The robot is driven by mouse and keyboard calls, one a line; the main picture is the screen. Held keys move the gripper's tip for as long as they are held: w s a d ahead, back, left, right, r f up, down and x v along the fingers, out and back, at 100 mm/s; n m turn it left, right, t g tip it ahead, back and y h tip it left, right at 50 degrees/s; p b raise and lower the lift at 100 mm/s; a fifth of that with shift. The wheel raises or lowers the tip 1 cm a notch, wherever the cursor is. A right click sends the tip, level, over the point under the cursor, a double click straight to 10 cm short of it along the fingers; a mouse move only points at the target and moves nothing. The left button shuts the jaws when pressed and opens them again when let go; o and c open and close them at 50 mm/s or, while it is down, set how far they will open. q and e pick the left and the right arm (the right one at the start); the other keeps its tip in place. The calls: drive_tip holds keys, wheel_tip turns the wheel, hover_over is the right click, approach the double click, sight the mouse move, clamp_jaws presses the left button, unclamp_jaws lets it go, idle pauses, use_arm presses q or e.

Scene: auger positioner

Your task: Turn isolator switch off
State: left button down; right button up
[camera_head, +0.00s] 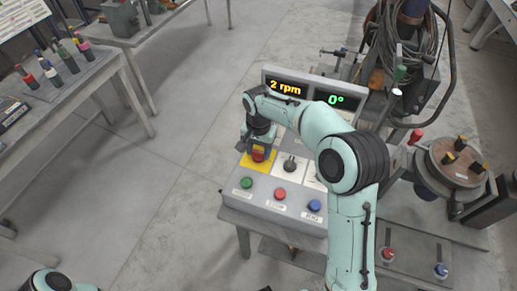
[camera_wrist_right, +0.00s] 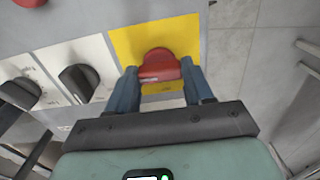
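The isolator switch (camera_head: 258,155) is a red knob on a yellow plate on the sloped control box; it shows larger in the right wrist view (camera_wrist_right: 160,66). My right gripper (camera_wrist_right: 160,78) reaches down to it from above. Its two blue fingers stand on either side of the red handle and appear to touch both its ends, with no clear gap. In the head view the right gripper (camera_head: 260,143) partly covers the plate. My left gripper is out of view; only a piece of my left arm shows at the bottom left.
The control box (camera_head: 232,190) also carries a black knob (camera_head: 290,163) and green (camera_head: 246,183), red (camera_head: 280,194) and blue (camera_head: 314,206) buttons. Displays behind read "2 rpm" (camera_head: 286,87) and "0°" (camera_head: 336,100). A rotary positioner (camera_head: 440,165) stands right. Open floor lies left.

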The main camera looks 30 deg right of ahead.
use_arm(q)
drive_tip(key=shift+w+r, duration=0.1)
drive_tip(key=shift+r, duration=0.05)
use_arm(e)
drive_tip(key=shift+n, duration=0.4)
drive_tip(key=n+p, duration=0.1)
drive_tip(key=n, duration=0.2)
drive_tip(key=shift+r+n, duration=0.1)
drive_tip(key=shift+n, duration=0.2)
drive_tip(key=n+p, duration=0.1)
drive_tip(key=n, duration=0.3)
drive_tip(key=n+p, duration=0.1)
drive_tip(key=n, duration=0.4)
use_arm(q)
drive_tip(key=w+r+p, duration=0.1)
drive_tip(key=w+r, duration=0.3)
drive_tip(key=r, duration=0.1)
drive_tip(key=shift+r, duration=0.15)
use_arm(e)
drive_tip(key=shift+n, duration=2.3)
drive_tip(key=o, duration=1)
drive_tip(key=shift+o, duration=0.2)
